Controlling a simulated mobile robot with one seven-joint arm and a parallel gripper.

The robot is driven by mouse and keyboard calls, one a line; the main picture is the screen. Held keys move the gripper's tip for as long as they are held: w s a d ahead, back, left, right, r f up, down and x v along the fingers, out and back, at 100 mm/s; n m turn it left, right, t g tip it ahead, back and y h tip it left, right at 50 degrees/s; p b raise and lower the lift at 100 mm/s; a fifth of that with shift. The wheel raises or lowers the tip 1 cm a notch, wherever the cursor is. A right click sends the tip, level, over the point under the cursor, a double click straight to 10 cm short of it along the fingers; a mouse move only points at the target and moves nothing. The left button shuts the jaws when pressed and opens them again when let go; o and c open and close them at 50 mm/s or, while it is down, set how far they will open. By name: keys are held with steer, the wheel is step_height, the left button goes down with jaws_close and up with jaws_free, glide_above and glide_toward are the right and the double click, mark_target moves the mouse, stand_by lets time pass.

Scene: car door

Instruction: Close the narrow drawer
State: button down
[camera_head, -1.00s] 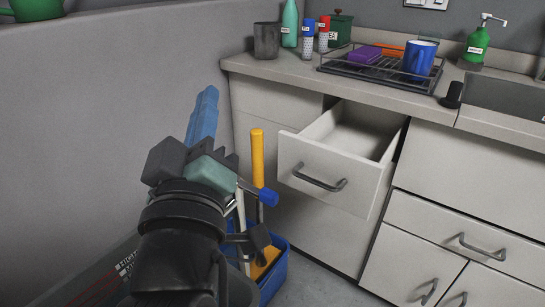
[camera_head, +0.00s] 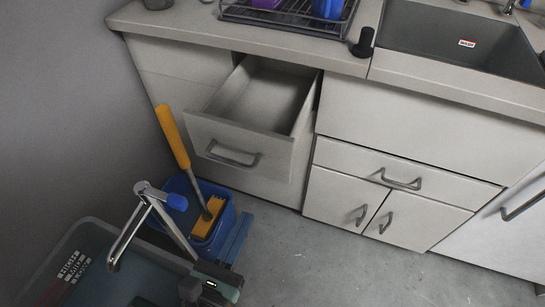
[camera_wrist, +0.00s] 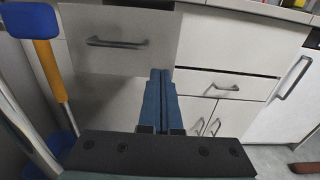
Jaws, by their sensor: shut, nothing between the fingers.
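The narrow drawer (camera_head: 240,147) is pulled out from the cabinet under the counter, its empty inside showing from above. Its pale front carries a grey bar handle (camera_head: 232,154). In the wrist view the drawer front (camera_wrist: 120,20) and its handle (camera_wrist: 117,43) are at the upper left. My gripper (camera_head: 246,216) is low in front of the cabinet, below the drawer front and right of the blue bucket. Its blue fingers (camera_wrist: 160,72) are shut together and empty. In the wrist view their tips overlap the drawer's lower right edge; I cannot tell the gap, but no contact shows.
A blue bucket (camera_head: 226,224) with a yellow-handled brush (camera_head: 172,137) stands below the drawer. A grey bin (camera_head: 85,240) is at lower left. Shut cabinet doors and a shut drawer (camera_head: 402,175) lie to the right. The floor (camera_head: 350,275) in front is clear.

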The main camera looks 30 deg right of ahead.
mark_target(273, 160)
steer(key=b+x, duration=0.2)
steer(key=x, duration=1.1)
steer(key=shift+a, duration=0.1)
